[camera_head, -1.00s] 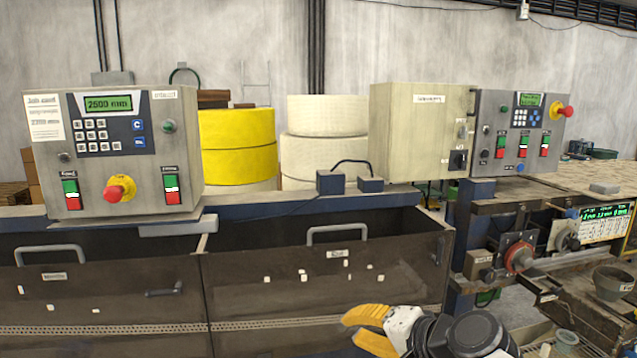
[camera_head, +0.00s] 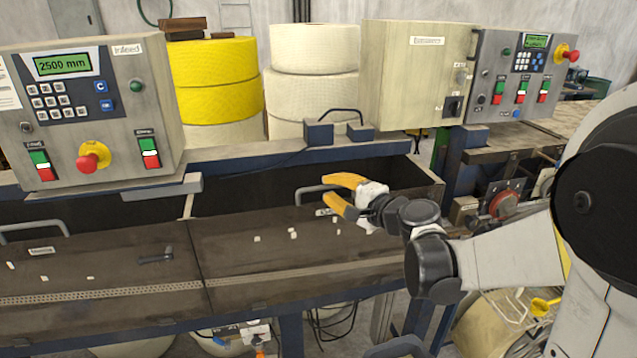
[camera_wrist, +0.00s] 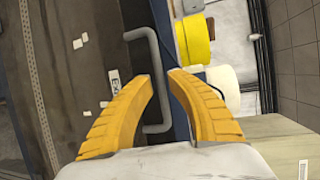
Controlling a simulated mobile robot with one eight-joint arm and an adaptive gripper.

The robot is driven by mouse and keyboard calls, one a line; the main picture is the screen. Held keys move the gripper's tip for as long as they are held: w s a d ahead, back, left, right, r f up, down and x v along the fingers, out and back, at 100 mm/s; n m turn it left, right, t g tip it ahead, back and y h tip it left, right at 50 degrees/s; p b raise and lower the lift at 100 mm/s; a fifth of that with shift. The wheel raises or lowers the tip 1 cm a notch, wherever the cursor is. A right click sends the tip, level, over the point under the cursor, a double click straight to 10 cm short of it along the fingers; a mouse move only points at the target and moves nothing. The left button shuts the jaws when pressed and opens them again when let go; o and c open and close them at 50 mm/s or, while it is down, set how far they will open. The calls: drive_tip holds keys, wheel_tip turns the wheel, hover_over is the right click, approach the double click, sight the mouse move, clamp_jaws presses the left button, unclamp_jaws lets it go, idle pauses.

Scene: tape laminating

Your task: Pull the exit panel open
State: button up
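The exit panel (camera_head: 270,255) is the dark brown right-hand panel on the front of the machine, also filling the left of the wrist view (camera_wrist: 60,85). Its grey handle (camera_head: 308,190) stands near the top edge, partly hidden by my gripper in the head view. In the wrist view the handle bar (camera_wrist: 160,75) shows between my two yellow fingers, beside a label (camera_wrist: 114,83) reading "EX". My gripper (camera_head: 331,189) is open at the handle. I cannot tell whether a finger touches it.
The left panel (camera_head: 95,262) has its own handle. A control box (camera_head: 95,105) stands above at left, a beige cabinet (camera_head: 415,72) at right. Yellow (camera_head: 215,75) and white rolls (camera_head: 313,85) stand behind. The machine's dark interior shows behind the panel's top edge.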

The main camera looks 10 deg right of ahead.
drive_tip(key=shift+w+a+f, duration=0.1)
drive_tip(key=shift+w+a, duration=0.15)
drive_tip(key=shift+w, duration=0.35)
clamp_jaws()
drive_tip(key=shift+s, duration=0.1)
